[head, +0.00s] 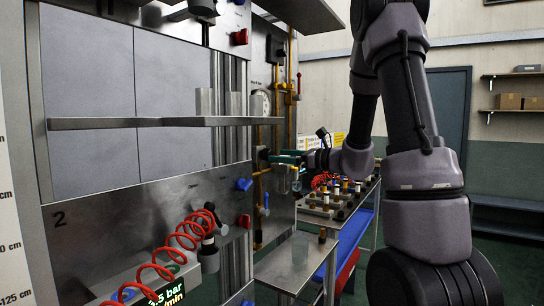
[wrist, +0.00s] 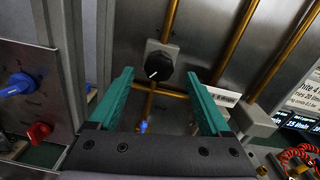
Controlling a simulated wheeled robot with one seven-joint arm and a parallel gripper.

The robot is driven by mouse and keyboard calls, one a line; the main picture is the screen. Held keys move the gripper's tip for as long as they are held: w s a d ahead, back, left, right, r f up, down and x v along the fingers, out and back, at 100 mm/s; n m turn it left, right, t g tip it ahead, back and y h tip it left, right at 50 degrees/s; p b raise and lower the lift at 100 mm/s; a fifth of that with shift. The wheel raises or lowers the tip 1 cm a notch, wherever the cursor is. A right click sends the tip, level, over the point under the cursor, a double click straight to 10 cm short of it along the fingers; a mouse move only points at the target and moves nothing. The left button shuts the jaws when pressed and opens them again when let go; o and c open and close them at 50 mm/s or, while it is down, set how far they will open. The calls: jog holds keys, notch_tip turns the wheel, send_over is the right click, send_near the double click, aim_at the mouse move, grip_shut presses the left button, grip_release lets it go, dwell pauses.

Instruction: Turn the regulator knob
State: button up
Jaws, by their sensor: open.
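The regulator knob (wrist: 159,67) is round and black with a white pointer line. It sits on a grey plate (wrist: 152,50) on a metal panel, between brass pipes, in the wrist view. My gripper (wrist: 159,75) has green fingers that are apart, with the knob ahead between their tips in the picture. I cannot tell whether the tips are level with the knob, and no contact shows. In the head view my gripper (head: 274,157) reaches left to the panel, and the knob is not clearly made out there.
Brass pipes (wrist: 234,42) run beside the knob. A blue knob (wrist: 18,85) and a red knob (wrist: 40,131) are on a panel at left. In the head view a shelf (head: 150,123), a coiled red hose (head: 180,240) and a steel table (head: 300,262) stand near my arm.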

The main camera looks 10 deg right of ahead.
aim_at(267, 155)
jog(key=shift+x, duration=2)
grip_shut()
jog(key=m, duration=0.5)
jog(key=shift+m, duration=0.4)
grip_release()
